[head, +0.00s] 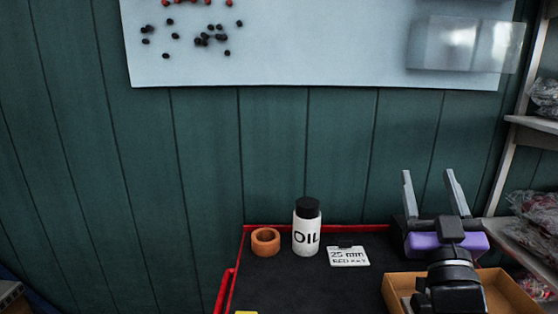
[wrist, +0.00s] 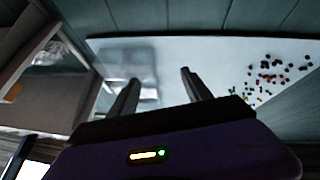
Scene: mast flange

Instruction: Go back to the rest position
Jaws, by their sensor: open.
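My gripper (head: 430,190) stands at the right of the head view, fingers pointing up and apart, with nothing between them. Its purple body shows below the fingers. In the wrist view my gripper (wrist: 158,84) is also open and empty, with the wall and white board beyond it. No object is in contact with the fingers in either view.
A red-edged cart with a dark top (head: 310,285) holds an orange ring (head: 265,242), an oil bottle (head: 306,230) and a "25 mm" card (head: 348,257). A cardboard tray (head: 397,287) lies below my arm. Shelves (head: 530,126) with bagged goods stand at right. A white board (head: 300,45) hangs behind.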

